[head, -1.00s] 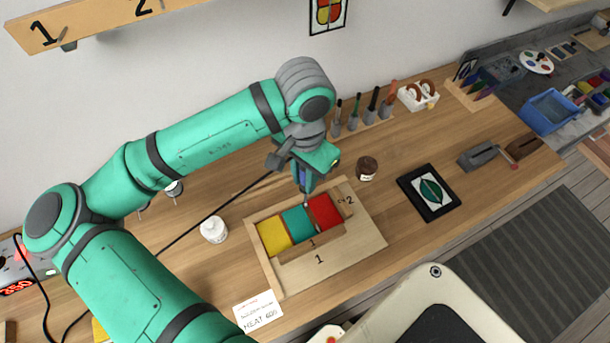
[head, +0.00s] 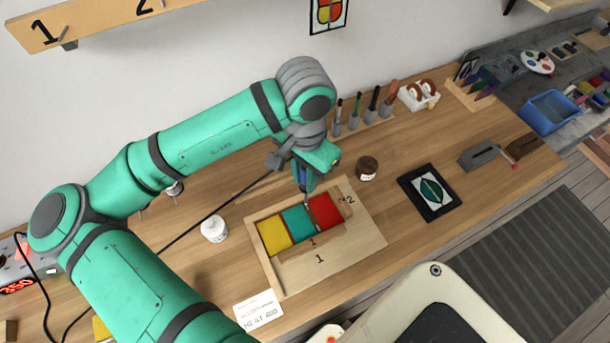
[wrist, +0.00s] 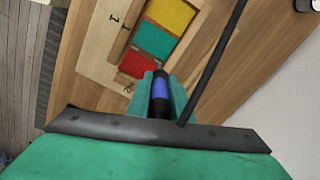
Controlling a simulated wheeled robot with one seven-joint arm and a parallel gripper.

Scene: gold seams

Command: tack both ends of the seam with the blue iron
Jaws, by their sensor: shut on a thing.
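My gripper (head: 308,178) is shut on the blue iron, whose blue handle (wrist: 161,88) shows between the fingers in the wrist view. The iron points down with its tip at or just above the far edge of the glass panel, near where the teal piece (head: 298,222) and the red piece (head: 325,210) meet. I cannot tell whether the tip touches. A yellow piece (head: 274,234) lies left of the teal one. The pieces lie in a wooden jig board (head: 345,250) marked 1 and 2. The seam by the tip is too small to read.
A white bottle (head: 214,229) stands left of the board and a dark jar (head: 367,168) behind its right side. The iron's dark cord (head: 205,216) runs to a station (head: 18,270) at left.

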